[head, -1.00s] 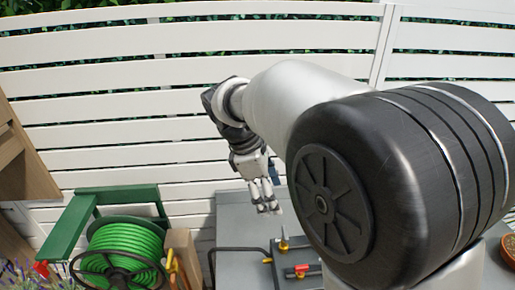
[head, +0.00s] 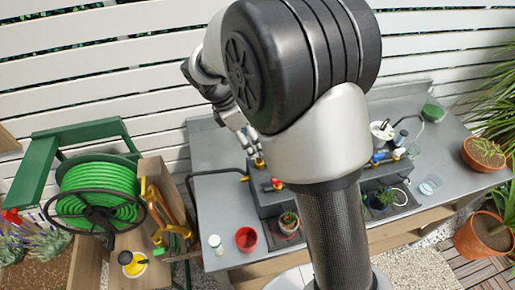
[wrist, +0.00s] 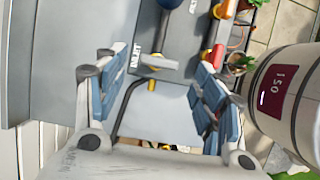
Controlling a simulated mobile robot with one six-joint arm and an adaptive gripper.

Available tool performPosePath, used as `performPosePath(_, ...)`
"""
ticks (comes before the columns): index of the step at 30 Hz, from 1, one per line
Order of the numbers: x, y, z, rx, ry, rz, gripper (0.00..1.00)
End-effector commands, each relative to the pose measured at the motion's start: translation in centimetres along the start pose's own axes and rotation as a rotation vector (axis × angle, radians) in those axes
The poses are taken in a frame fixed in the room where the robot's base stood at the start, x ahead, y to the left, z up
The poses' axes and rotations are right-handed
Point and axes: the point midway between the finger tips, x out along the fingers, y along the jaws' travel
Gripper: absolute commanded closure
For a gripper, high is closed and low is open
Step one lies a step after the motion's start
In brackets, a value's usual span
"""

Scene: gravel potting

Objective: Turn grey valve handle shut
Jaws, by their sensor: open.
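My gripper (wrist: 160,70) is open, with one blue-padded finger to the left of the handle and the other to the right. The handle appears between the fingertips; whether they touch it I cannot tell. In the head view my gripper (head: 248,143) hangs over the bench near a brass fitting (head: 259,163). The grey handle cannot be made out there.
A red valve handle (head: 274,185) is close to the gripper; it also shows in the wrist view (wrist: 213,56). Blue valve handles (head: 378,158) are farther right. A bent dark pipe (head: 215,172), a red pot (head: 246,239) and a potted plant (head: 288,222) are on the grey bench (head: 215,150).

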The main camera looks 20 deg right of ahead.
Motion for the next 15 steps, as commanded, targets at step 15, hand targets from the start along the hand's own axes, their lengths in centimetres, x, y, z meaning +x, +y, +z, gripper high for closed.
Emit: performPosePath(15,3.7,0.0,0.0,0.000,0.001,0.001,0.37)
